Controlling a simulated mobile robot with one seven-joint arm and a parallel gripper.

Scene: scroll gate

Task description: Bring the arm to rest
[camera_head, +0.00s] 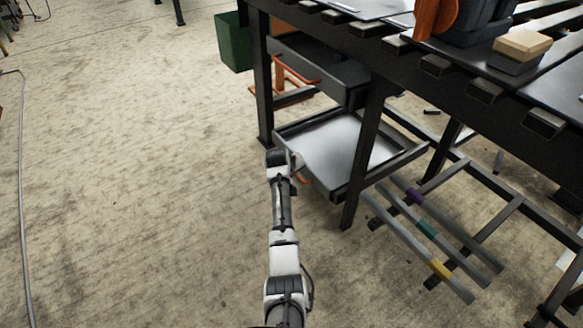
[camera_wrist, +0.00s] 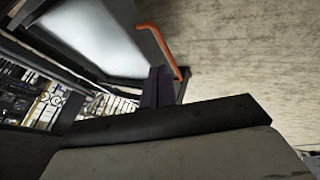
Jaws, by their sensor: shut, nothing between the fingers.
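My arm (camera_head: 284,255) reaches forward from the bottom of the head view, its far end beside the front of the lower metal drawer (camera_head: 335,188). In the head view my gripper is mostly hidden behind the wrist. In the wrist view my gripper (camera_wrist: 156,84) shows as dark fingers, shut and empty. They are close to the drawer's orange handle (camera_wrist: 163,48), with no visible grip on it; I cannot tell whether they touch it. The lower drawer is pulled out and its bare inside shows.
An upper drawer (camera_head: 310,72) sits under the dark workbench (camera_head: 400,55). Table legs stand close to the drawers. Bars with purple, green and yellow bands (camera_head: 428,229) lie low at right. A green bin (camera_head: 233,42) stands behind.

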